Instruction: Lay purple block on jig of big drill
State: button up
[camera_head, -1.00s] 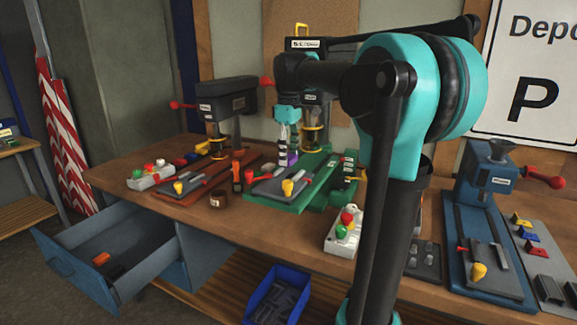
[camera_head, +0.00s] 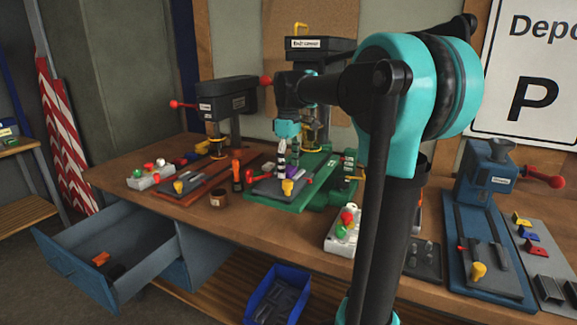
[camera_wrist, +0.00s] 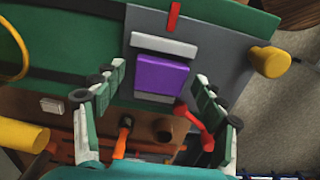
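The purple block (camera_wrist: 161,74) appears to lie flat on the grey jig plate (camera_wrist: 215,62) of the big green drill. In the wrist view it sits between a white bar above it and a pale strip below it. It also shows small in the head view (camera_head: 291,172), just under my gripper (camera_head: 287,152). My gripper (camera_wrist: 160,78) is open, with a fingertip on each side of the block and a visible gap on both sides. The jig plate (camera_head: 270,190) has a yellow knob and a red handle. Exact contact under the block is hidden.
The big drill's green base (camera_head: 322,165) stands around the jig. A smaller red drill (camera_head: 228,103) is to the left. A blue press (camera_head: 488,175) is at the right.

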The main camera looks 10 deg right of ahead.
aim_at(289, 169)
notch_tip(289, 169, up, 12)
jog(key=shift+r, duration=0.15)
dwell(0.6)
jog(key=shift+s, duration=0.15)
dwell(0.4)
